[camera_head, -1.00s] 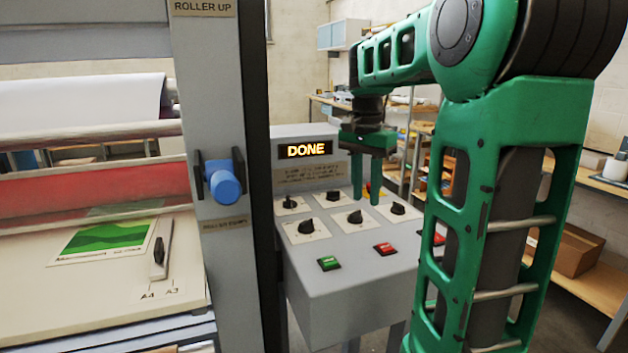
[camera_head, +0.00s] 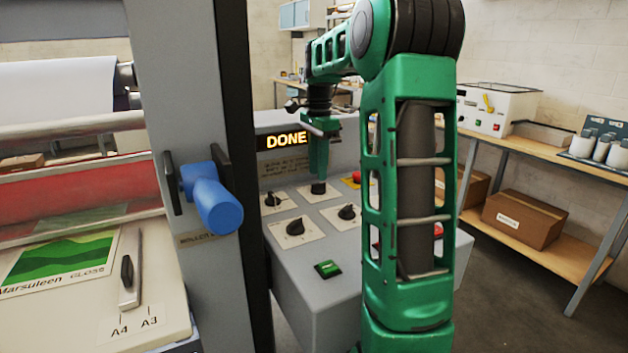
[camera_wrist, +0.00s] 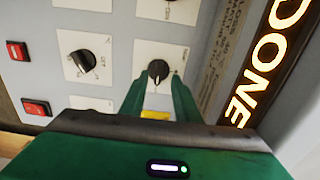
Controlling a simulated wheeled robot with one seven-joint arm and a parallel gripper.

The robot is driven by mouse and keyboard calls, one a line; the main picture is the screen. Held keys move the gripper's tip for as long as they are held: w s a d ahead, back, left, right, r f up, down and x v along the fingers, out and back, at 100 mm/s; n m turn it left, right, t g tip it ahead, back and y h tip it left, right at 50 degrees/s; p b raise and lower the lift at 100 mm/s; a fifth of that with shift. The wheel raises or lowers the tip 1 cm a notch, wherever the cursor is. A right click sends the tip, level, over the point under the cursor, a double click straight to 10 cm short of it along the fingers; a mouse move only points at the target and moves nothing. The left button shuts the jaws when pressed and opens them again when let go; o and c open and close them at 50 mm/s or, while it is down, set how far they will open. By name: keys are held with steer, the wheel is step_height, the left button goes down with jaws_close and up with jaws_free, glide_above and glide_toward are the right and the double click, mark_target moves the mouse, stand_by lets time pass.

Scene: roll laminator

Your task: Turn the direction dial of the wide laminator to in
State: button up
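The wide laminator's grey control panel (camera_head: 312,285) carries several black dials on white plates. My gripper (camera_head: 319,180) points down at a back-row dial (camera_head: 318,189). In the wrist view, my gripper (camera_wrist: 158,82) is open, with a fingertip on either side of this dial (camera_wrist: 158,72) and gaps showing. I cannot tell whether the fingers touch it. The dial labels are too small to read, so I cannot tell which dial is direction. Other dials sit at back left (camera_head: 273,200), front left (camera_head: 295,227) and right (camera_head: 348,212).
The display (camera_head: 286,140) reads DONE. A green button (camera_head: 328,268) is at the panel front and a red knob (camera_head: 356,177) at its back. The blue roller handle (camera_head: 215,200) juts out left of the panel. A bench with boxes (camera_head: 522,217) is at right.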

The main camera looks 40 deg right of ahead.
mark_target(319, 188)
steer(key=shift+s+f, duration=0.1)
steer(key=shift+f, duration=1.7)
jaws_close()
